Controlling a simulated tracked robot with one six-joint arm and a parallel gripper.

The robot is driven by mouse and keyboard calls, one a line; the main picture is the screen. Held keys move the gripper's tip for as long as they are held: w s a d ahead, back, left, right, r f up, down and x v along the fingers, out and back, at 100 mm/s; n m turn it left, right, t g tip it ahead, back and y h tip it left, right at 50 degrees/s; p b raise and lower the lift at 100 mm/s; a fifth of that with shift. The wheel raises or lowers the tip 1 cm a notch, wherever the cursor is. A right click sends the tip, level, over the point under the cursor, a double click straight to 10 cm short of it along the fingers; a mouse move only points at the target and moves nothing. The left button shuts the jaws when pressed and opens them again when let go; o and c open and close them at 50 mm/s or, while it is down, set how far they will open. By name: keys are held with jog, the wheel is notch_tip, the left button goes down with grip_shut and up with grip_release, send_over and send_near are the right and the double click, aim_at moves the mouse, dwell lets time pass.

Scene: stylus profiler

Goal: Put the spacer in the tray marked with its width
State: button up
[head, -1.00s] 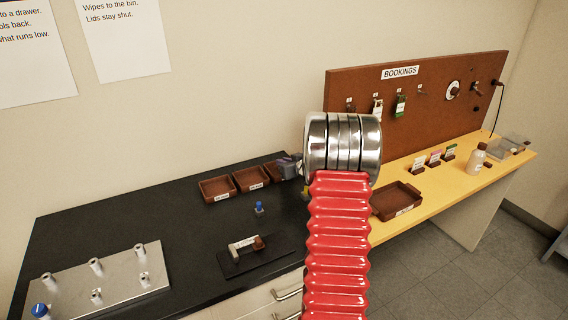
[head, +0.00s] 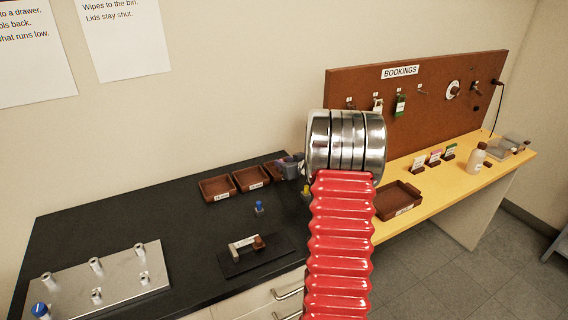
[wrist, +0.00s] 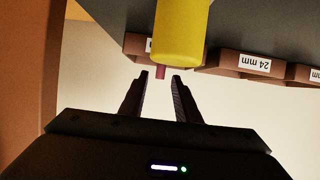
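A small brown block (head: 258,242), possibly the spacer, sits at the end of a pale labelled piece (head: 242,243) on a dark mat. Brown trays stand at the back of the black bench: a left one (head: 216,189), a middle one (head: 251,179) and a third partly hidden behind my gripper. In the wrist view one tray (wrist: 233,62) is marked 24 mm. My gripper (wrist: 158,78) has its fingers apart. A small reddish piece (wrist: 160,72) shows between the fingertips without visibly touching them; I cannot tell its distance. In the head view my arm hides most of the gripper.
A yellow cylinder (wrist: 182,30) is close beyond the fingers. A blue-topped peg (head: 259,208) stands on the bench. A metal plate with posts (head: 100,285) lies front left. A larger brown tray (head: 398,203), small cards and a bottle (head: 477,157) occupy the yellow bench, below a pegboard.

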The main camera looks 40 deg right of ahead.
jog(key=v, duration=1)
jog(key=shift+s, duration=0.25)
jog(key=shift+a+r, duration=0.1)
jog(key=shift+r, duration=0.1)
jog(key=a+r+g+h, duration=0.1)
jog(key=a+r+g, duration=0.1)
jog(key=a+r, duration=0.6)
jog(key=a+r+g+h, duration=0.1)
jog(key=a+r, duration=0.2)
jog(key=a, duration=0.9)
jog(key=s+a+f+n+g+y, duration=0.1)
jog(key=s+a+g+y, duration=0.1)
jog(key=s+a, duration=0.8)
jog(key=s+a+f+n+g+y, duration=0.2)
jog(key=s+a+y, duration=0.2)
jog(key=s+a, duration=0.6)
jog(key=a, duration=0.7)
jog(key=shift+a+n, duration=0.3)
jog(key=shift+s+f, duration=0.1)
